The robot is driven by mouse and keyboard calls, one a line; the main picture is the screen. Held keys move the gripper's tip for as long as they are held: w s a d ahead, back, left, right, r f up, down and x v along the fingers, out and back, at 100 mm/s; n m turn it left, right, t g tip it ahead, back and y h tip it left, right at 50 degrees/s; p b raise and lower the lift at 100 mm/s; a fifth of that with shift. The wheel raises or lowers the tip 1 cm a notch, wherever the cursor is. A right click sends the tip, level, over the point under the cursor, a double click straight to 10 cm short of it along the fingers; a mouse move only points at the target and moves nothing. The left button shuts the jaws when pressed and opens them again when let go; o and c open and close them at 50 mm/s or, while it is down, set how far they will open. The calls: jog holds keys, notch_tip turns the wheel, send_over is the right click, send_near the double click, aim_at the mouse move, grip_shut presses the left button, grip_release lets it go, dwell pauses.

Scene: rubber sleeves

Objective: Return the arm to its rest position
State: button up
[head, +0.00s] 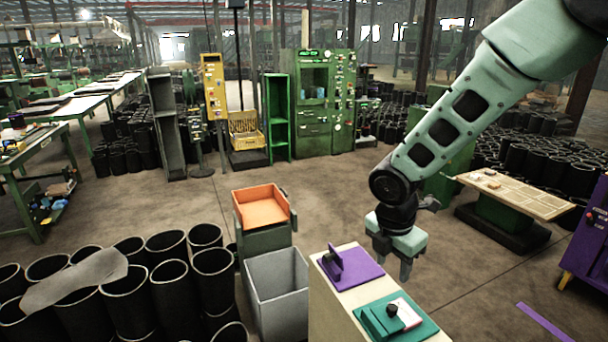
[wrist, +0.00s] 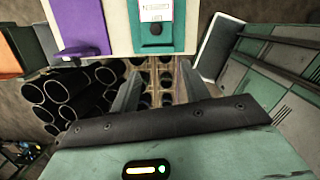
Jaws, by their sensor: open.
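My green-and-black arm (head: 440,135) reaches in from the upper right of the head view and bends down at its black wrist joint. My gripper (head: 393,262) points downward at the right side of a cream stand (head: 335,300). It is open, and nothing shows between its fingers. In the wrist view my gripper (wrist: 158,88) shows two spread grey fingers, with the dark gripper body below them. On the stand lie a purple plate (head: 358,274) with an upright purple piece and a teal plate (head: 418,322) with a white card and a black knob. Both also show in the wrist view.
A grey open bin (head: 278,290) and an orange tray (head: 263,208) stand left of the stand. Black rubber sleeves (head: 130,300) crowd the lower left. A low table (head: 515,192) and a purple cabinet (head: 590,240) stand at right. Open floor lies behind the stand.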

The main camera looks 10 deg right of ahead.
jog(key=s+a+m+y+b, duration=0.1)
jog(key=s+a+m+b, duration=0.2)
jog(key=s+m, duration=0.5)
jog(key=s+a+m+g+y+b, duration=0.1)
jog(key=s+a+m+b, duration=0.2)
jog(key=s, duration=1.4)
jog(key=a+m, duration=0.3)
jog(key=m, duration=0.2)
jog(key=shift+s+r+b, duration=0.15)
jog(key=shift+s+b, duration=0.1)
jog(key=shift+b, duration=0.15)
jog(key=shift+c, duration=1.1)
jog(key=shift+d, duration=0.15)
